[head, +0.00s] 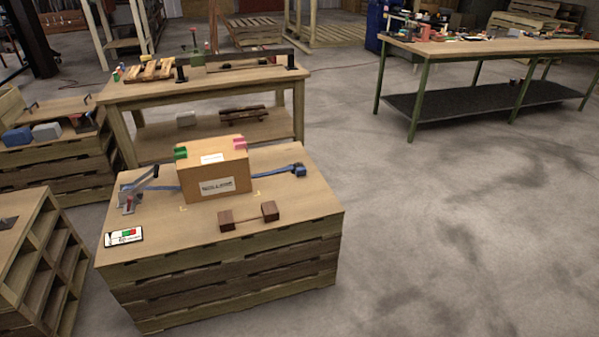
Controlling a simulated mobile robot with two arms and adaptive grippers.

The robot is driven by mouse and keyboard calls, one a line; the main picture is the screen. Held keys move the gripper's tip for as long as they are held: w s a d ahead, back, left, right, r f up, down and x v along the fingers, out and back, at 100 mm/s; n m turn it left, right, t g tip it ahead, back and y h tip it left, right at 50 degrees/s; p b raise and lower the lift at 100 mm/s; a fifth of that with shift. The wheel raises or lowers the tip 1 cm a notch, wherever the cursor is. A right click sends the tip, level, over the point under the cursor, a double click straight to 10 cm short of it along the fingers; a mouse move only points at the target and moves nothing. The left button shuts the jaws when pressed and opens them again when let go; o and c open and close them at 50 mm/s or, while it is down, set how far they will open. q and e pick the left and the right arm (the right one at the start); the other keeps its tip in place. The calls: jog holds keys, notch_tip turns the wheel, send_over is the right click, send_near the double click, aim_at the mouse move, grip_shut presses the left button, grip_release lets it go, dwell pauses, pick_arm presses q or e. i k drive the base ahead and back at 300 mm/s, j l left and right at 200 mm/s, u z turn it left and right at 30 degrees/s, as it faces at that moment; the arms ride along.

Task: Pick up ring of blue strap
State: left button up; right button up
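A blue strap (272,174) lies across the top of the pallet-style bench (300,210). It shows on both sides of a cardboard box (214,172); the part between is hidden by the box. At its right end is a small blue bundle (299,170), which looks like a ring or coil, though it is too small to tell. The strap's left part (166,188) ends near a grey metal lever tool (137,190). Neither of my grippers is in view.
The box has green and pink corner pieces. A dark wooden piece with two blocks (249,215) and a small card (124,237) lie in front. A workbench (205,85) stands behind, crates (35,250) at left. Open floor (450,220) lies to the right.

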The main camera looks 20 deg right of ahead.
aim_at(301, 171)
jog(key=i+l, duration=0.25)
jog(key=i, duration=0.25)
jog(key=i+l, duration=0.2)
jog(key=i, duration=0.3)
